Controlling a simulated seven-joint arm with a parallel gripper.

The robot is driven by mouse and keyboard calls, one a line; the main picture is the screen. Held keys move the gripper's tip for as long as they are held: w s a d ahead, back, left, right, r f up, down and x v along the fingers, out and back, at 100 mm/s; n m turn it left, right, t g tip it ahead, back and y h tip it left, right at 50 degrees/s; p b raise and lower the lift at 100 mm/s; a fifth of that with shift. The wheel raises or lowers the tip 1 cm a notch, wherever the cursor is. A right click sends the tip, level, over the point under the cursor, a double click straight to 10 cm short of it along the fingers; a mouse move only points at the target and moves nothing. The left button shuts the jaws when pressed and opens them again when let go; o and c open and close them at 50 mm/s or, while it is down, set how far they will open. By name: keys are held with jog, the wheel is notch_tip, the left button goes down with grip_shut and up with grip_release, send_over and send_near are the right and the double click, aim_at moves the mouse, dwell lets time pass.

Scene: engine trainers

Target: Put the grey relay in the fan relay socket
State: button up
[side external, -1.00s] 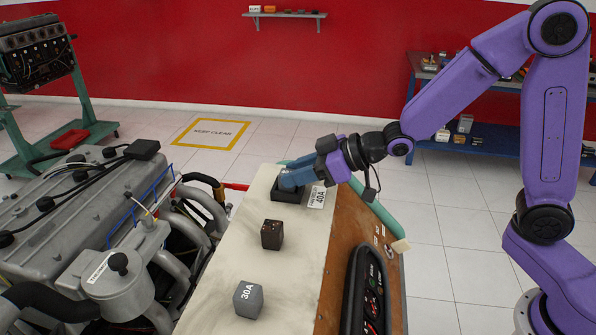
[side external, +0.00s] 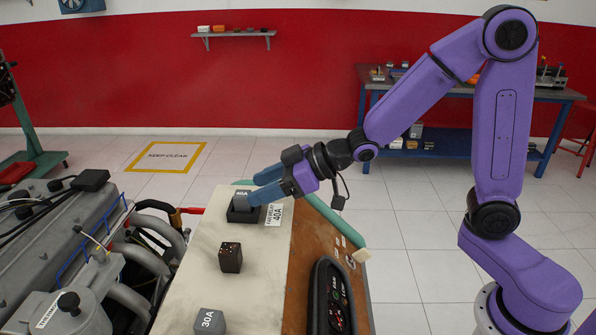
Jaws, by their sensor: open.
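A grey relay (side external: 241,201) marked 40A sits upright in the black fan relay socket (side external: 243,215) at the far end of the pale board. A white label (side external: 274,214) reading 40A lies just right of the socket. My gripper (side external: 254,189) has blue fingers and is open, reaching in from the right. Its fingertips are close to the relay's upper right side; I cannot tell if they touch it. The relay's seating depth is hard to judge.
A dark relay (side external: 230,257) and a grey 30A relay (side external: 210,321) stand nearer on the pale board (side external: 190,281). A black gauge panel (side external: 331,297) is at right, the engine (side external: 62,232) at left. A green bar (side external: 322,212) runs behind the gripper.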

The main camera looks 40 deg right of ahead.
jog(key=v, duration=0.9)
jog(key=s+d+f+n+g+h, duration=0.1)
jog(key=s+d+f+g+h, duration=0.1)
jog(key=s, duration=0.6)
jog(key=s+d+f+n+g+h, duration=0.1)
jog(key=s+d+f+g+h, duration=0.2)
jog(key=s, duration=0.5)
jog(key=s+d+f+n+g+h, duration=0.1)
jog(key=s+d+f+g+h, duration=0.2)
jog(key=s, duration=0.5)
jog(key=shift+n+g, duration=0.3)
jog(key=shift+d, duration=0.15)
dwell(0.7)
